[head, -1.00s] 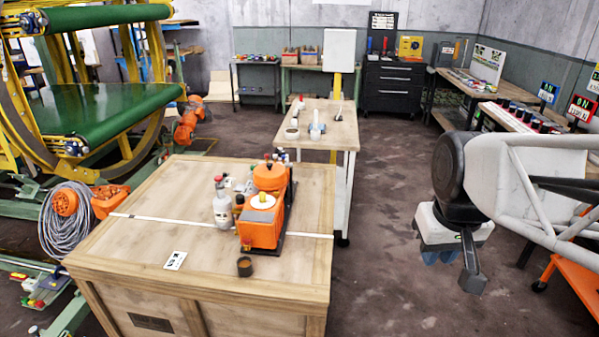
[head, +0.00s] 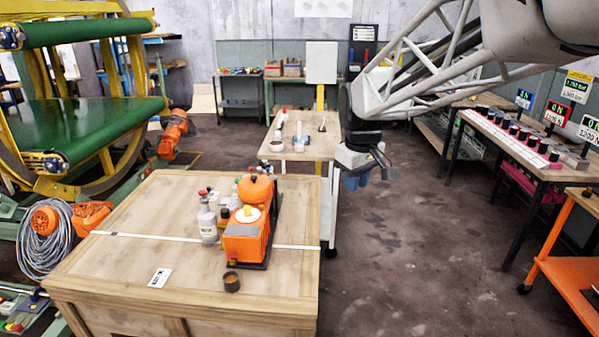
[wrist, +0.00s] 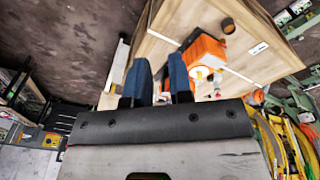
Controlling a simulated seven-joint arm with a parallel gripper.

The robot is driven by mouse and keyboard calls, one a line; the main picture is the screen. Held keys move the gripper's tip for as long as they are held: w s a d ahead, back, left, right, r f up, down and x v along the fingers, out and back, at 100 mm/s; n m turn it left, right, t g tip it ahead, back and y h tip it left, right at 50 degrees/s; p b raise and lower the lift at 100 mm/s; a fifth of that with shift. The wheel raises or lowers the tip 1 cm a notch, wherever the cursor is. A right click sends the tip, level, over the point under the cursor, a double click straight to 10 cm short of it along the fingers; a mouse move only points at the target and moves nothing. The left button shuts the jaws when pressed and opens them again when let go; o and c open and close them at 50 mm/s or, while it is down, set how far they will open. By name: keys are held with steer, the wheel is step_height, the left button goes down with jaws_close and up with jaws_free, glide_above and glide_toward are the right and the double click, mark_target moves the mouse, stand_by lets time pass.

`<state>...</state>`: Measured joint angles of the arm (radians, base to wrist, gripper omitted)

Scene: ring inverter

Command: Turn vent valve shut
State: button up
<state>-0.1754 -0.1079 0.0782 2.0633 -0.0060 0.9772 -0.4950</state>
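An orange machine (head: 245,240) stands on the wooden crate, with a white disc and yellow knob (head: 248,212) on top and a rounded orange housing behind. I cannot tell which part is the vent valve; small red-topped fittings show behind it. My gripper (head: 356,181) hangs in the air right of the crate, apart from the machine, its blue fingers pointing down. In the wrist view the two blue fingers (wrist: 159,78) are parted with nothing between them. The orange machine (wrist: 206,50) shows beyond the right finger, with its white disc partly visible.
The wooden crate (head: 130,270) also holds a grey bottle (head: 207,224), a dark cup (head: 231,282) and a white card (head: 160,277). A narrow workbench (head: 310,130) stands behind. The floor right of the crate is open. An orange cart (head: 570,260) is at the far right.

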steer(key=w+a+f+n, duration=0.25)
steer(key=w+a, duration=0.35)
steer(key=w, duration=0.3)
steer(key=n+g, duration=0.1)
steer(key=n, duration=0.7)
glide_toward(262, 207)
steer(key=shift+w+m, duration=0.2)
steer(key=shift+m, duration=0.05)
steer(key=shift+w+a+f, duration=0.15)
steer(key=shift+a+f, duration=0.1)
steer(key=shift+f, duration=0.1)
steer(key=shift+f, duration=3.8)
jaws_close()
